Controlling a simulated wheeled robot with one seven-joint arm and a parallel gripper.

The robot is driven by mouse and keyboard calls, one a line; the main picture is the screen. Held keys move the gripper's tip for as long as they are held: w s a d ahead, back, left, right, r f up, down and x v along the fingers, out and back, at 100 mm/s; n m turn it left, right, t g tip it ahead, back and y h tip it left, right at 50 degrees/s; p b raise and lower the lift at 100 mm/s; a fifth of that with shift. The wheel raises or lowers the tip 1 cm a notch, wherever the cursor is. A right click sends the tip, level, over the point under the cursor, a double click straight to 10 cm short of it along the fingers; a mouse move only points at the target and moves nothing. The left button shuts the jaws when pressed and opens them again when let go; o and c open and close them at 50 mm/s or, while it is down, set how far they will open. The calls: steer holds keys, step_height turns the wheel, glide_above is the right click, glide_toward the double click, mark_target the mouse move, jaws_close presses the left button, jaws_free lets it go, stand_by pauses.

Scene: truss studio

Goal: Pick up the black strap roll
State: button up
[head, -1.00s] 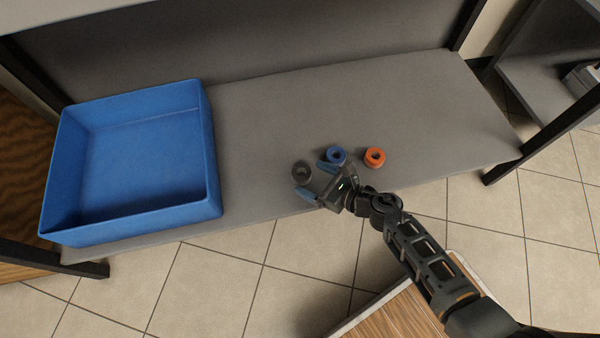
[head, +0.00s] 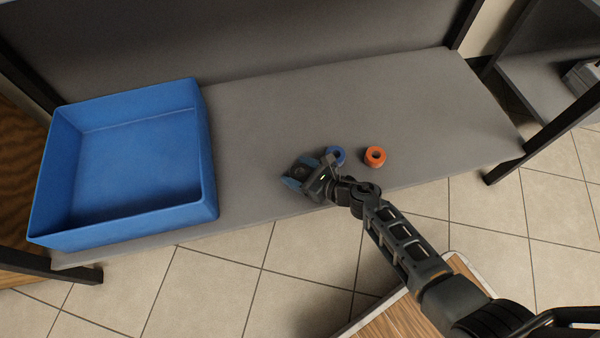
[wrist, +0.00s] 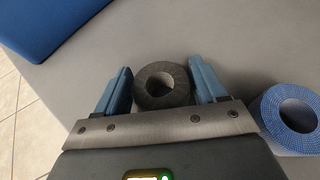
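The black strap roll (wrist: 163,86) is a dark ring with its hole facing up, lying on the grey shelf. In the wrist view my gripper (wrist: 160,84) has its two blue fingers on either side of the roll. A gap shows at the left finger; the right finger is very close to the roll, and I cannot tell if it touches. In the head view my gripper (head: 296,176) is low over the shelf near its front edge and mostly hides the black roll.
A blue roll (head: 335,155) is close to the right of my gripper; it also shows in the wrist view (wrist: 294,117). An orange roll (head: 375,156) lies further right. A large blue bin (head: 209,185) stands at the left. The grey shelf (head: 420,110) is clear behind and to the right.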

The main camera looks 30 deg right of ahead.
steer(key=c, duration=0.6)
steer(key=shift+r, duration=0.15)
steer(key=shift+c, duration=0.2)
